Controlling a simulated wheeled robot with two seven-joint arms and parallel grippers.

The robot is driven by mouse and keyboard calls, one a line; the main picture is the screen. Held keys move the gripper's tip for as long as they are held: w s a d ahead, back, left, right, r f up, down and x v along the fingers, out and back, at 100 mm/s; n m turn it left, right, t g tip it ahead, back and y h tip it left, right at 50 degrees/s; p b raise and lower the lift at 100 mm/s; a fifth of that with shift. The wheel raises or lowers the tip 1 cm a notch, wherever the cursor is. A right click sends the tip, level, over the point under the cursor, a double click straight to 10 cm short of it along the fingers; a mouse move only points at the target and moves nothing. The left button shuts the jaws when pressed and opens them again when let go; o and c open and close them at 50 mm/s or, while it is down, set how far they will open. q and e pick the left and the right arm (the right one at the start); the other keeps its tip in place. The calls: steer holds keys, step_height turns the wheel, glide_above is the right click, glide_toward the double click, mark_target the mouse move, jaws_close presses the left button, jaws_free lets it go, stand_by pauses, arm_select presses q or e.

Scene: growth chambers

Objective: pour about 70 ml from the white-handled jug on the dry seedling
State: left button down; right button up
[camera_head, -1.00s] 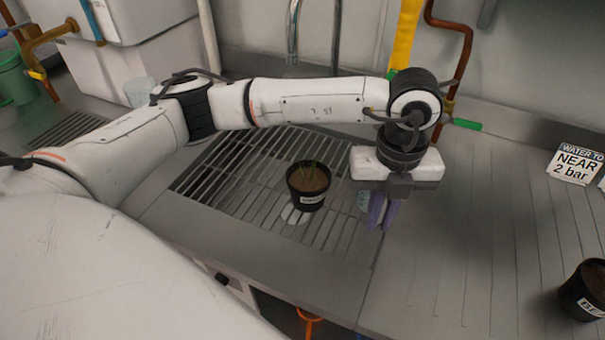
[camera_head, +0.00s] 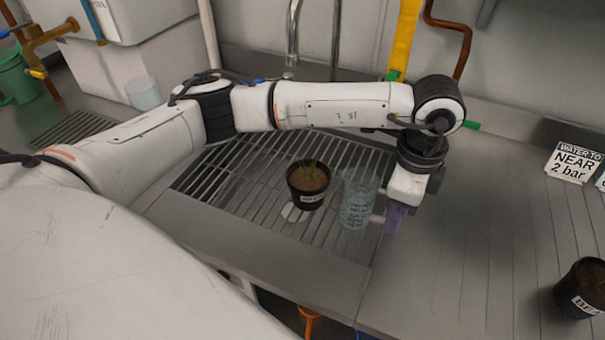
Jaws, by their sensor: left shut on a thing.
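The clear jug (camera_head: 357,203) with dark markings looks upright over the slatted grate, just right of a potted seedling. Its white handle (camera_head: 377,219) points right, into my left gripper (camera_head: 392,217). The left gripper is shut on this handle, its purple fingers partly hidden by the wrist. I cannot tell whether the jug's base touches the grate, nor the water level. The seedling is in a black pot (camera_head: 305,200) with a pale label, brown soil and thin green shoots. The jug and pot are apart. My right gripper is not in view.
Another black labelled pot (camera_head: 580,292) stands at the right edge. A tap spout (camera_head: 292,35) hangs behind my arm. A green jug (camera_head: 14,82) and a clear beaker (camera_head: 144,94) stand at the back left.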

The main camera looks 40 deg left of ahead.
mark_target(381, 218)
arm_select(q)
steer(key=shift+a+r, duration=0.1)
steer(key=shift+r, duration=0.05)
steer(key=shift+a+r+h, duration=0.2)
steer(key=shift+r+h, duration=0.25)
steer(key=shift+h, duration=0.05)
steer(key=shift+a+r+h, duration=0.2)
steer(key=shift+r+h, duration=0.25)
steer(key=shift+h, duration=0.05)
steer(key=shift+s+a+r+t+h, duration=0.25)
steer(key=shift+a+h, duration=0.3)
steer(key=shift+h, duration=0.35)
steer(key=a+r+h, duration=0.3)
steer(key=r+h, duration=0.1)
steer(key=r, duration=0.3)
steer(key=shift+s+a+r+t, duration=0.15)
steer(key=shift+s+t, duration=0.05)
steer(key=shift+t, duration=0.15)
steer(key=shift+a+r+t+h, duration=0.25)
steer(key=shift+a+h, duration=0.2)
steer(key=shift+h, duration=0.55)
steer(key=shift+s+a+h, duration=0.1)
steer(key=shift+h, duration=0.3)
steer(key=shift+d, duration=0.2)
steer(key=shift+a+r+t+h, duration=0.1)
steer(key=shift+a+t+h, duration=0.2)
steer(key=shift+h, duration=0.5)
